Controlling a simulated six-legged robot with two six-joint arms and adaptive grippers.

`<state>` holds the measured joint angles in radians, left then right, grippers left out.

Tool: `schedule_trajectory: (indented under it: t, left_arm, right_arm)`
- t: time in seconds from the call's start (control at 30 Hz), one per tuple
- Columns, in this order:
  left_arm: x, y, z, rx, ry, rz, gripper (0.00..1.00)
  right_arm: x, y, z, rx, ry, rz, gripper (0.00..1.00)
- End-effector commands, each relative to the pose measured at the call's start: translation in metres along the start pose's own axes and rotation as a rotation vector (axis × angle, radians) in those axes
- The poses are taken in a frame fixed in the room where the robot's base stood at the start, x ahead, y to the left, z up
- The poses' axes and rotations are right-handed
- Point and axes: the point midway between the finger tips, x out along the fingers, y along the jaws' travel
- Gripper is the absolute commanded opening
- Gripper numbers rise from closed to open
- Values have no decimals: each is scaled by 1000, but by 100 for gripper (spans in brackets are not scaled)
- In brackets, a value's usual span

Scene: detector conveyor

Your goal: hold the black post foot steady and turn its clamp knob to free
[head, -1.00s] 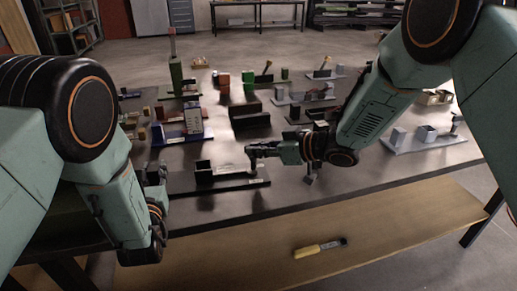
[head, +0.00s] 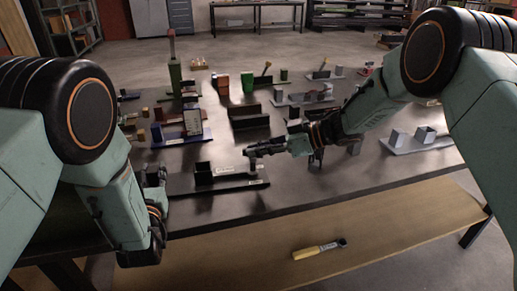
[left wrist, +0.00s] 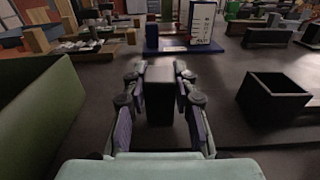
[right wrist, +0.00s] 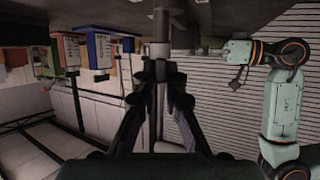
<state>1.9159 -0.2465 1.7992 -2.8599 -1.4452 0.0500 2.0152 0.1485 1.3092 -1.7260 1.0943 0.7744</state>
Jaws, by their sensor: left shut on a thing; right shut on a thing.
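The long black base (head: 225,185) lies along the table's front edge, with a black open box (head: 203,173) and a white label on it. My left gripper (head: 157,174) is at its left end. In the left wrist view it is shut on a dark upright block (left wrist: 161,103), which I take as the black post foot; the black box (left wrist: 277,92) stands to the right. My right gripper (head: 256,152) is at the base's right end, shut on the grey clamp knob (head: 251,166). The right wrist view shows a grey cylinder (right wrist: 161,28) at its fingertips; the fingers hide part of it.
A blue base (head: 183,140) with a white labelled panel stands behind the left gripper. Several other fixtures fill the table's back, including a grey one (head: 415,146) at the right. A yellow-handled tool (head: 308,252) lies on the lower shelf.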

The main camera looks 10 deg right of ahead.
Motion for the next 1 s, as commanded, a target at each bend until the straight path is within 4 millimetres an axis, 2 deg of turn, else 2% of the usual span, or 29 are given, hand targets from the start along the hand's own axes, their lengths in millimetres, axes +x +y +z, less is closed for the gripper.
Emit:
schedule_trajectory:
  t: [0.07, 0.1, 0.33, 0.63, 0.73, 0.87, 1.0]
  left_arm:
    - [0, -2, 0, 2, 0, -5, 0]
    - [0, -2, 0, 2, 0, -5, 0]
    - [0, -1, 0, 1, 0, -3, 0]
    - [0, 0, 0, 0, 0, -1, 0]
    - [0, 0, 0, 0, 0, 0, 0]
    - [0, 0, 0, 0, 0, 0, 0]
    - [0, 0, 0, 0, 0, 1, 0]
  right_arm:
    - [1, -1, -1, -1, 0, -2, 0]
    - [1, -1, -1, -1, 0, -2, 13]
    - [0, 0, 0, 0, 0, 0, 33]
    - [-1, 0, 0, 1, 0, 2, 33]
    - [-8, 1, 0, 1, 1, 4, 33]
    - [-28, 1, -1, 2, 3, 6, 33]
    - [-58, 1, -1, 2, 4, 6, 33]
